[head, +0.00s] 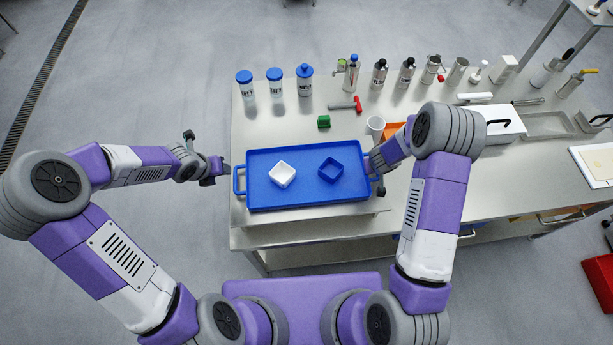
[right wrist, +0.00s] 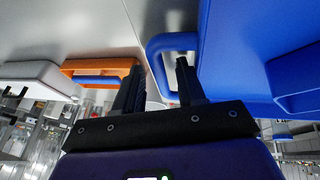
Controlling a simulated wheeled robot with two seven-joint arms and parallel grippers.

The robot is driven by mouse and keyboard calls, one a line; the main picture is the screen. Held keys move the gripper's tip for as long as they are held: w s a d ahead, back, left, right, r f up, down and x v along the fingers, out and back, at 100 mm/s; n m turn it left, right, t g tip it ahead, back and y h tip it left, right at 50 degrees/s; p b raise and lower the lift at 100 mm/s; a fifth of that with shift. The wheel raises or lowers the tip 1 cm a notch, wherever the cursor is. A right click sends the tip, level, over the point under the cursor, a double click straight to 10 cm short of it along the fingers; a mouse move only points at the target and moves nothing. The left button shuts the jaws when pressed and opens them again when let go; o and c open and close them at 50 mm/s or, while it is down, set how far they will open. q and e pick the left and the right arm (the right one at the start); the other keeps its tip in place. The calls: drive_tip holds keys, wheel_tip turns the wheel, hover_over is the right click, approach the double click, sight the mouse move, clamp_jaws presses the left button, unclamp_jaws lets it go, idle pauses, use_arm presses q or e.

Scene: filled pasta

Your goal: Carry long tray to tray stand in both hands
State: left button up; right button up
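The long blue tray (head: 307,199) lies level near the front left edge of the steel table, with a loop handle at each end. It holds a white square bowl (head: 282,174) and a blue square bowl (head: 330,170). A pale raised ledge shows under its front edge; I cannot tell whether this is the tray stand. My left gripper (head: 222,170) is just outside the left handle (head: 239,180); its finger gap is unclear. My right gripper (right wrist: 157,80) is open at the right handle (right wrist: 172,42), its fingers on either side of the handle's outer bar. My right arm partly hides that end in the head view.
Bottles (head: 275,84), shakers and jars line the table's back edge. A green block (head: 323,121), a red-handled tool (head: 346,105), a white cup (head: 375,125) and an orange container (head: 392,130) lie behind the tray. Open floor is to the left.

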drive_tip(key=shift+r, duration=0.2)
use_arm(q)
drive_tip(key=shift+s+r, duration=0.1)
drive_tip(key=shift+r, duration=0.1)
use_arm(e)
drive_tip(key=v, duration=1.1)
drive_tip(key=shift+s+r, duration=0.2)
drive_tip(key=shift+r, duration=0.05)
drive_tip(key=shift+a, duration=0.1)
use_arm(q)
drive_tip(key=s+a+p, duration=0.1)
drive_tip(key=a+p, duration=0.4)
drive_tip(key=a, duration=0.1)
use_arm(e)
wheel_tip(320, 180, up, 5)
drive_tip(key=shift+r, duration=0.15)
